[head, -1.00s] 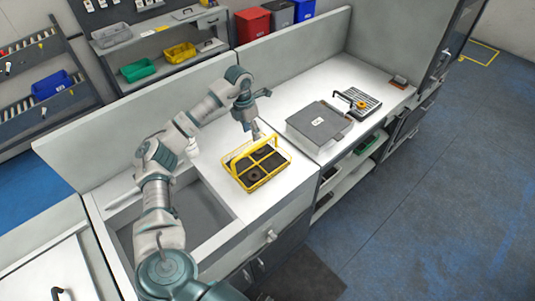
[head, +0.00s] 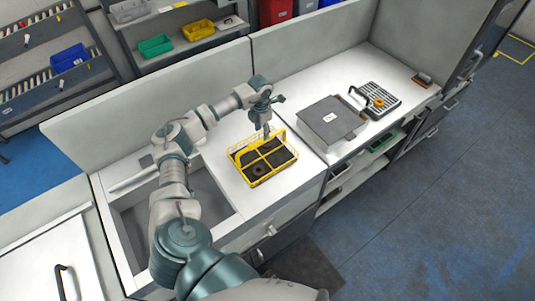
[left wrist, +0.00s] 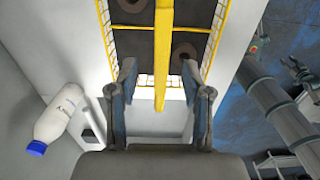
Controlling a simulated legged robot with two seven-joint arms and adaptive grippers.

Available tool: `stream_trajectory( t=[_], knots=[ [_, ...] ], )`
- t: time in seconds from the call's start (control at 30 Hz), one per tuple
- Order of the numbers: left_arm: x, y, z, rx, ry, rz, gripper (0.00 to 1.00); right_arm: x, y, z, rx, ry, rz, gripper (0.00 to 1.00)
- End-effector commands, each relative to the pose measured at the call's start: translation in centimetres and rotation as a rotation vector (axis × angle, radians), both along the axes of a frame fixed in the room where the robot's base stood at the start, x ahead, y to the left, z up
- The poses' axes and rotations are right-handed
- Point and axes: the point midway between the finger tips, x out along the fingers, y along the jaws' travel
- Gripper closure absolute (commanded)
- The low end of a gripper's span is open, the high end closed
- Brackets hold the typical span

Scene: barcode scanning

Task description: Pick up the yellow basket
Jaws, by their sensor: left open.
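The yellow basket (head: 263,157) stands upright on the white counter, with dark compartments and a round ring-like part inside. Its raised handle crosses the middle. My left gripper (head: 266,131) is over the far side of the basket, pointing down, open and empty. In the left wrist view the yellow handle bar (left wrist: 163,55) runs between the two open fingers of the left gripper (left wrist: 160,80). Whether the fingers touch the handle cannot be told. My right gripper does not show.
A white bottle with a blue cap (left wrist: 60,118) is left of the fingers in the wrist view. A sink basin (head: 208,193) is left of the basket. A grey flat case (head: 328,122) and a slotted tray (head: 382,98) are to the right. A low wall (head: 200,85) stands behind.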

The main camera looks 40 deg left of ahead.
Motion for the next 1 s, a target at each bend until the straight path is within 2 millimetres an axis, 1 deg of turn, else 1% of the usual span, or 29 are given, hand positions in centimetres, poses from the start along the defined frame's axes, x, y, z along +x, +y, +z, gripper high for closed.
stream_trajectory(
  t=[0.17, 0.3, 0.4, 0.5, 1.0],
  knots=[
    [-0.3, -0.1, -1.2, 0.001, 0.002, 0.000, 0.51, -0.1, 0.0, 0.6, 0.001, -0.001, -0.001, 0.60],
    [-0.7, -0.8, -3.2, 0.003, 0.003, 0.000, 0.51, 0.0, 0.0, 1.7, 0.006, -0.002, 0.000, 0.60],
    [-0.6, -1.1, -4.6, 0.003, 0.001, 0.001, 0.51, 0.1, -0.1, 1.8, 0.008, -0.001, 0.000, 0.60],
    [-0.6, -1.2, -5.3, 0.005, 0.000, 0.000, 0.51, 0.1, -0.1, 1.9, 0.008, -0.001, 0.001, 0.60],
    [-0.6, -0.5, -5.9, -0.001, -0.002, 0.002, 0.51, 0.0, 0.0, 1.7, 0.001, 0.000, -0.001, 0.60]
  ],
)
